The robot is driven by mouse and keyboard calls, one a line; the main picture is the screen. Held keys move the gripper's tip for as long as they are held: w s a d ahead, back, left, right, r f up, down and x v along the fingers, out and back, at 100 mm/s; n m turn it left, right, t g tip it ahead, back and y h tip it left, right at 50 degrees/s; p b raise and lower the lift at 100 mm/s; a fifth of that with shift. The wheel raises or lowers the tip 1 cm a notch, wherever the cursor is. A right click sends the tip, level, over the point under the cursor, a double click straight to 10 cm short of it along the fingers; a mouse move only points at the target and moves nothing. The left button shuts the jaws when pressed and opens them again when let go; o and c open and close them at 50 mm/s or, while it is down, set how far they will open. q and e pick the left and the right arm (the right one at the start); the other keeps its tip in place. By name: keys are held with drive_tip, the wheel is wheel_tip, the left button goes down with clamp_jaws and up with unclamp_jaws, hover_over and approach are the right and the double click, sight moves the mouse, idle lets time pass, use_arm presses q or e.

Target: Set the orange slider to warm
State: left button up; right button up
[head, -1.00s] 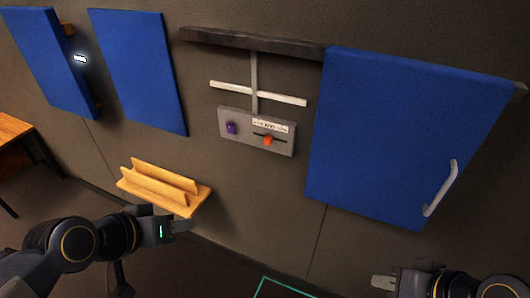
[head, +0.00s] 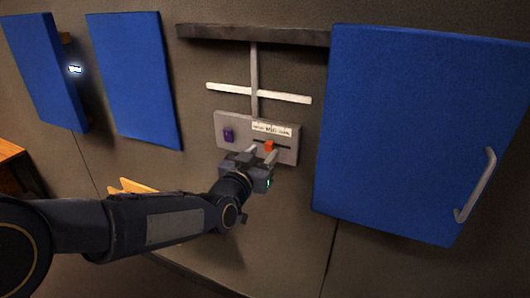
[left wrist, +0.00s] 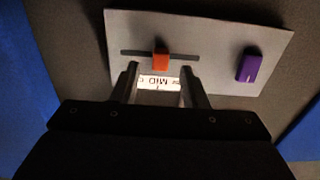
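The grey panel (head: 223,143) is on the wall, with an orange slider (head: 269,146) in a dark horizontal slot. In the left wrist view the orange slider (left wrist: 161,58) stands near the middle of its slot (left wrist: 190,56). A white label (left wrist: 158,83) reads "MID" upside down there; its other words are too small or covered. My left gripper (head: 262,156) is at the panel's lower edge. Its fingers (left wrist: 159,72) are open, one on each side of the slider, with gaps visible. My right gripper is out of view.
A purple knob (head: 228,135) is on the same panel, left of the slider; it also shows in the left wrist view (left wrist: 249,65). A blue door (head: 415,130) with a grey handle is to the right. A wooden rack (head: 130,186) is partly behind my left arm.

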sight(269, 146)
use_arm(q)
drive_tip(key=shift+x, duration=1.2)
clamp_jaws()
